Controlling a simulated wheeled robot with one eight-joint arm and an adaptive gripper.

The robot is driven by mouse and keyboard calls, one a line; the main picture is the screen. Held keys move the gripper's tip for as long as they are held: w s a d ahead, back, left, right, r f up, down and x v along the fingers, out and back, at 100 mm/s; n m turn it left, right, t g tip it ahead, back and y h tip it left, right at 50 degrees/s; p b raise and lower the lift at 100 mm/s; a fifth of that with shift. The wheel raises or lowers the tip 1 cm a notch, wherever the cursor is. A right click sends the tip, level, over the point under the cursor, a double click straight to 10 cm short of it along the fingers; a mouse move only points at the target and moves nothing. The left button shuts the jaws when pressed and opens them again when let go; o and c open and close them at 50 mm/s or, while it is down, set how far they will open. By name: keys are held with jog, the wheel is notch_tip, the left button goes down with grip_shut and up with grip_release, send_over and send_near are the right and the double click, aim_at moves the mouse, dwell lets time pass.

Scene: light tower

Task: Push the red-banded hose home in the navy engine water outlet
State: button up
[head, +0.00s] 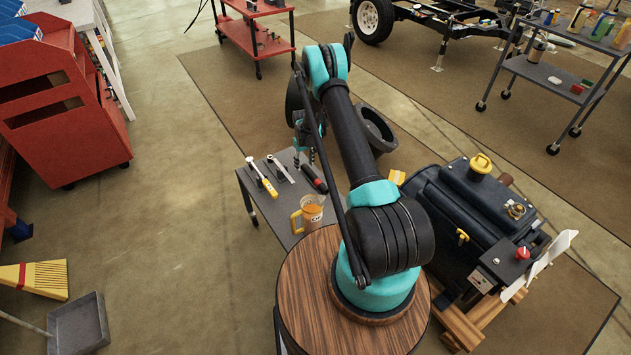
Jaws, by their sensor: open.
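The navy engine (455,215) rests on wooden beams at the right, beside my arm. A brass fitting (515,210) shows on its top; I cannot tell which part is the water outlet. A short black piece with a red mark (314,178), perhaps the red-banded hose, lies on the small grey table left of the engine. My gripper (306,157) is open, pointing down above the back of this table near the black piece. My arm partly hides it, and I cannot tell whether it touches anything.
A yellow-handled tool (262,177), a metal tool (280,169) and an amber mug (308,214) share the small table. A white fan (540,266) sticks out at the engine's front. A red cart (258,36) and a grey cart (548,75) stand behind.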

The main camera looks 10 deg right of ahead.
jog(key=shift+f, duration=0.8)
jog(key=shift+c, duration=0.2)
grip_shut()
jog(key=shift+r, duration=0.1)
